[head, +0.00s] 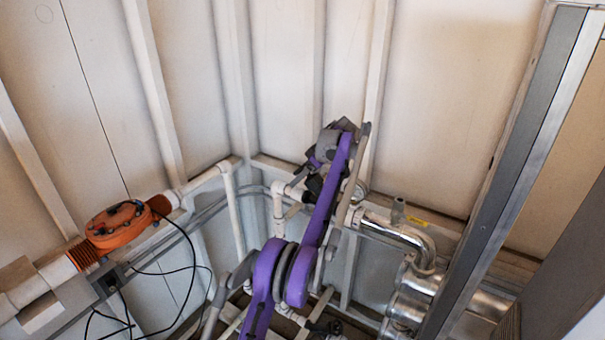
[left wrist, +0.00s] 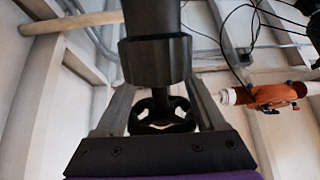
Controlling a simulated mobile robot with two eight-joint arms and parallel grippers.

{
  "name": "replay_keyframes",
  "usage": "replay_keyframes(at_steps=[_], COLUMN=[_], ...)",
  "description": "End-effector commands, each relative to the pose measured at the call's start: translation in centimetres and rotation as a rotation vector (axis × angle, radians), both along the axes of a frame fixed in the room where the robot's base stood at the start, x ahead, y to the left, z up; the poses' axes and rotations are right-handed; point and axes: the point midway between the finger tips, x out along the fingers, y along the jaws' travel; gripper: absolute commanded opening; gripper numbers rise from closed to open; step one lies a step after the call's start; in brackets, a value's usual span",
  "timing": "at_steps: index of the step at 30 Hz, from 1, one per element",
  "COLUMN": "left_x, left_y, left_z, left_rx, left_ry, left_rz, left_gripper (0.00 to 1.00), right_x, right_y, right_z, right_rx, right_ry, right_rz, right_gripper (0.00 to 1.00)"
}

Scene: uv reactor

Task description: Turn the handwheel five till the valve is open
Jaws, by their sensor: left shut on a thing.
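The black handwheel (left wrist: 160,124) shows in the left wrist view between the two grey fingers of my left gripper (left wrist: 160,88). A thick black stem or valve body (left wrist: 155,60) stands above it and covers part of the space between the fingertips. The gripper is shut on the handwheel. In the head view, my purple left arm rises from the bottom centre and the left gripper (head: 303,181) is small, dark and partly hidden among white pipes. The wheel's markings and the valve's opening cannot be made out. My right gripper is not in view.
An orange valve actuator (head: 118,226) with black cables sits on the white pipe at the left. Shiny metal pipes (head: 410,240) run close to the right of my arm. A grey metal frame (head: 515,170) stands further right. Ribbed pale walls close off the corner behind.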

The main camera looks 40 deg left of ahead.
Motion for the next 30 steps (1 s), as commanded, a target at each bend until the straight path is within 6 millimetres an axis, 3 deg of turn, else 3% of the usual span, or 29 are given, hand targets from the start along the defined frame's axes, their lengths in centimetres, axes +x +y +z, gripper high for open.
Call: replay_keyframes(at_steps=[1,20,21,25,30], left_x=[0.12,-0.17,-0.17,-0.23,-0.3], left_y=[0.38,0.37,0.37,0.38,0.37], left_z=[0.74,0.64,0.64,0.61,0.48], left_rx=[0.011,0.008,0.008,0.008,0.006], left_ry=[0.004,0.037,0.037,0.039,0.041], left_rz=[0.004,0.032,0.032,0.033,0.035], left_gripper=[0.16,0.16,0.73,0.95,0.95], right_x=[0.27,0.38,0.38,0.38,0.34], right_y=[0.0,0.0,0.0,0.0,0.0], right_z=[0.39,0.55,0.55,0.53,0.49], right_rx=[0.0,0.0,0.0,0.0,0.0], right_ry=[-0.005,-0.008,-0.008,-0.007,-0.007], right_rz=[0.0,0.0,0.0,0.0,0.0], right_gripper=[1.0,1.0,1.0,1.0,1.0])
